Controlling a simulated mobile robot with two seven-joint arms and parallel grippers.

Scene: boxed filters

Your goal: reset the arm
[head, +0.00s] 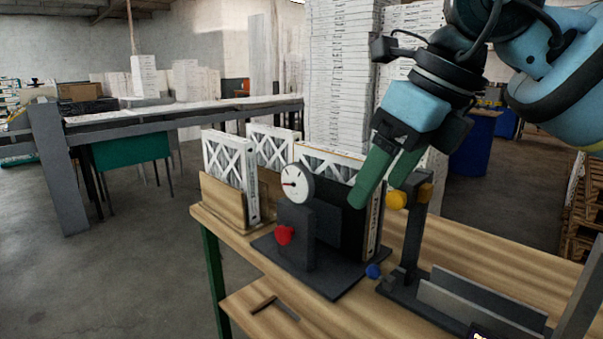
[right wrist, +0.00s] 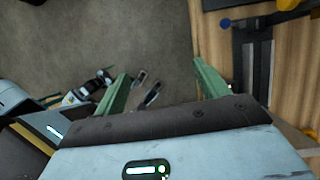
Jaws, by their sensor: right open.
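My right gripper (head: 380,194) hangs above the wooden bench, its two green fingers apart. Nothing shows between the fingers in the right wrist view (right wrist: 160,69). In the head view it appears in front of the right end of the boxed filters (head: 323,157), beside a dark fixture with a round dial gauge (head: 297,184). I cannot tell its exact height over the bench. My right arm comes in from the upper right. My left gripper does not show in the head view.
The bench (head: 262,305) holds a wooden holder (head: 223,200) with filters, a red knob (head: 284,234), and a dark post with a yellow knob (head: 397,199). A grey channel (head: 470,305) lies at right. Tall stacks of white boxes (head: 338,75) stand behind. Grey floor (head: 120,270) is open at left.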

